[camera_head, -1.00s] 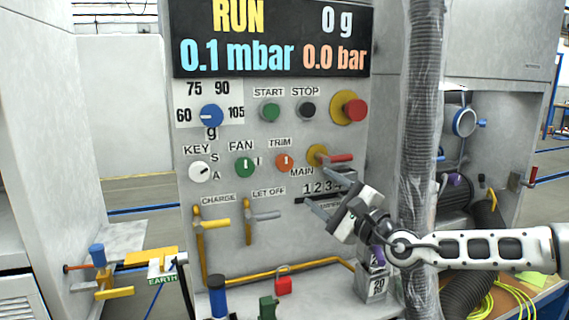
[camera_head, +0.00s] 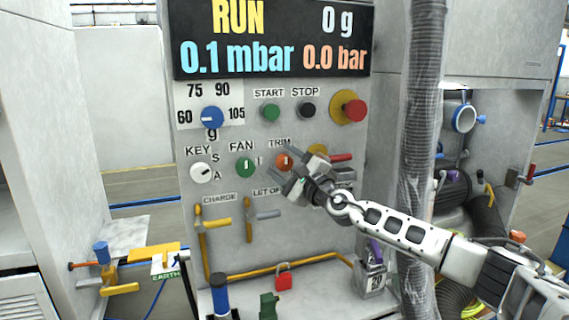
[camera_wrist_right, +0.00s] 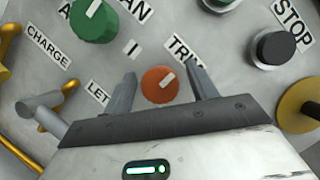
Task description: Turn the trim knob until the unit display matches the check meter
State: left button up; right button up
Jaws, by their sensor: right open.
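The orange trim knob (camera_head: 284,161) sits on the grey panel under its TRIM label. In the right wrist view the trim knob (camera_wrist_right: 160,84) shows between my open fingers, its white mark pointing up and right. My right gripper (camera_head: 281,168) is open at the knob; I cannot tell whether a finger touches it. Its fingertips also show in the right wrist view (camera_wrist_right: 162,82). The unit display (camera_head: 272,38) reads RUN, 0 g, 0.1 mbar and 0.0 bar. My left gripper is not in view.
The green fan knob (camera_head: 245,166) is left of the trim knob. The black stop button (camera_head: 306,109) and red emergency button (camera_head: 354,110) are above right. The yellow let off lever (camera_head: 250,225) is below. A ribbed hose (camera_head: 424,110) hangs at the right.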

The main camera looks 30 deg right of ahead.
jog(key=c, duration=1)
jog(key=shift+o, duration=0.2)
jog(key=shift+f+m, duration=0.1)
jog(key=shift+m, duration=0.2)
jog(key=m+t+h+b, duration=0.1)
jog(key=m, duration=0.2)
jog(key=shift+b, duration=0.35)
jog(key=m+h, duration=0.2)
jog(key=m, duration=0.2)
jog(key=m+h+b, duration=0.1)
jog(key=m+h, duration=0.1)
jog(key=m, duration=0.1)
jog(key=shift+m+t, duration=0.4)
jog(key=m+h, duration=0.1)
jog(key=m, duration=0.2)
jog(key=m+h, duration=0.2)
jog(key=m, duration=0.1)
jog(key=shift+m+g, duration=0.3)
jog(key=shift+g, duration=0.1)
jog(key=shift+d+m+g+h, duration=0.1)
jog(key=shift+m+g+h, duration=0.55)
jog(key=shift+m, duration=1.1)
jog(key=shift+m+g+h, duration=0.25)
jog(key=shift+m+h, duration=0.8)
jog(key=shift+m, duration=0.7)
